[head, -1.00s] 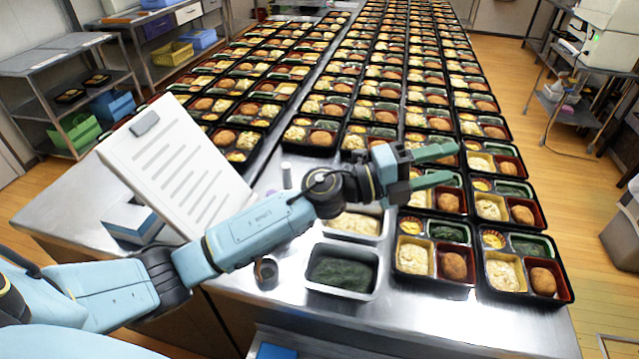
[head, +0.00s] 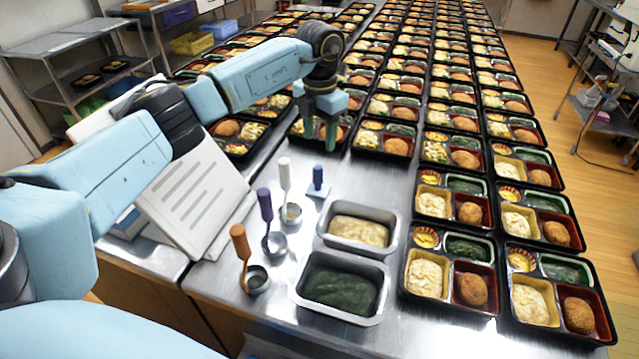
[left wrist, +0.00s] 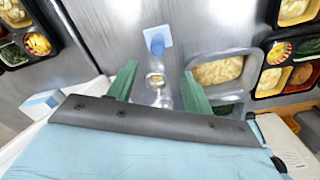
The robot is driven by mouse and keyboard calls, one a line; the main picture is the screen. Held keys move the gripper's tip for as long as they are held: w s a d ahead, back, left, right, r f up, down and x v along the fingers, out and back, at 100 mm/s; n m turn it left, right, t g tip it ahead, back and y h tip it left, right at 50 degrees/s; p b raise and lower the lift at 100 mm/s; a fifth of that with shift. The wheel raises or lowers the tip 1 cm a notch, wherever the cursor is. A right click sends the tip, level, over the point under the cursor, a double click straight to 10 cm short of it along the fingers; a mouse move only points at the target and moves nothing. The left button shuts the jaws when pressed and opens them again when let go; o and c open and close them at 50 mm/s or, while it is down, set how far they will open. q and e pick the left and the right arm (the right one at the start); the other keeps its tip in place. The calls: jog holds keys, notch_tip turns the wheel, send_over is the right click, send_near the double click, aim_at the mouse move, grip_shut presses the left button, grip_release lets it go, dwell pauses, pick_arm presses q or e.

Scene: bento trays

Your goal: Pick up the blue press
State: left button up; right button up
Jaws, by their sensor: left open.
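The blue press (head: 318,184) stands upright on the steel table in the head view, a small blue handle on a pale blue square base. It also shows in the left wrist view (left wrist: 157,42), ahead of the fingers and near the top. My left gripper (head: 321,143) points down with green fingers apart and empty, above and beyond the press in the head view. In the left wrist view its fingertips (left wrist: 160,75) spread on either side of a ladle on the table. My right gripper is not seen.
Metal pans of pale food (head: 322,238) and dark greens (head: 297,290) sit in front. Bento trays (head: 400,285) fill the right and back. A white clipboard-like board (head: 190,238) leans at left.

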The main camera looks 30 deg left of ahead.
aim_at(318, 167)
pick_arm(q)
notch_tip(318, 167, down, 6)
jog(key=shift+r, duration=0.15)
jog(key=f, duration=0.5)
jog(key=shift+a+f, duration=0.1)
jog(key=shift+a, duration=0.1)
jog(key=c, duration=1.1)
